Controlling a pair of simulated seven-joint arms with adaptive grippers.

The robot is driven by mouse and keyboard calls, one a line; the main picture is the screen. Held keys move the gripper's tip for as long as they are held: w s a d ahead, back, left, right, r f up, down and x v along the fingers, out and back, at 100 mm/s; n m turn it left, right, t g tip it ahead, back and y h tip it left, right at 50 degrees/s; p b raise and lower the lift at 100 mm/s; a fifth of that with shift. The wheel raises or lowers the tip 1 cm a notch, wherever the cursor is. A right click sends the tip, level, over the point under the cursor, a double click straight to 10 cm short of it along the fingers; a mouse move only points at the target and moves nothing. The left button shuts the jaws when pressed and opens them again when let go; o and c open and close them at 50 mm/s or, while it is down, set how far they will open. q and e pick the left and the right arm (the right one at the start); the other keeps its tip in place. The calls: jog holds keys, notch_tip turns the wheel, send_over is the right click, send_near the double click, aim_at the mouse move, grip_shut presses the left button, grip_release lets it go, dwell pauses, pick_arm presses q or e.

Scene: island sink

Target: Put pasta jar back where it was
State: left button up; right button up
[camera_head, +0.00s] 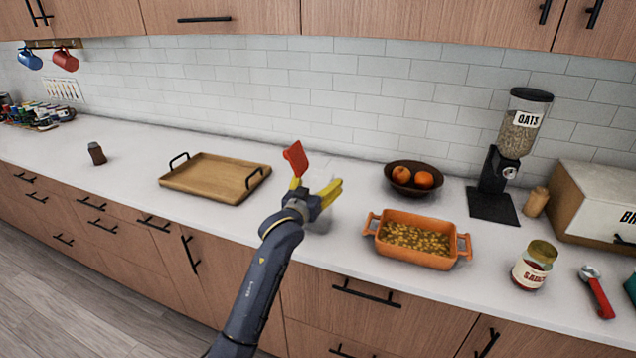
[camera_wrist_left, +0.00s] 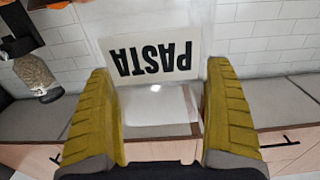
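The pasta jar is clear, with a white label reading PASTA. In the left wrist view the jar (camera_wrist_left: 155,62) sits between the yellow fingers of my left gripper (camera_wrist_left: 163,110), which press on its two sides; the label appears upside down there. In the head view my left gripper (camera_head: 316,182) is above the counter, between the wooden tray and the orange dish. A tilted red piece (camera_head: 295,159), seemingly the jar's lid, shows at its fingers. The clear jar body is hard to make out there. My right gripper is not in view.
A wooden tray (camera_head: 190,182) stands left, a small brown jar (camera_head: 97,154) farther left. An orange dish of food (camera_head: 385,252), a fruit bowl (camera_head: 388,184), an oats dispenser (camera_head: 490,203), a sauce jar (camera_head: 533,266) and a bread box (camera_head: 590,215) stand right. The counter behind my gripper is clear.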

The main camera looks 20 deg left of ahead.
pick_arm(q)
jog(key=shift+o, duration=0.6)
jog(key=shift+r, duration=0.1)
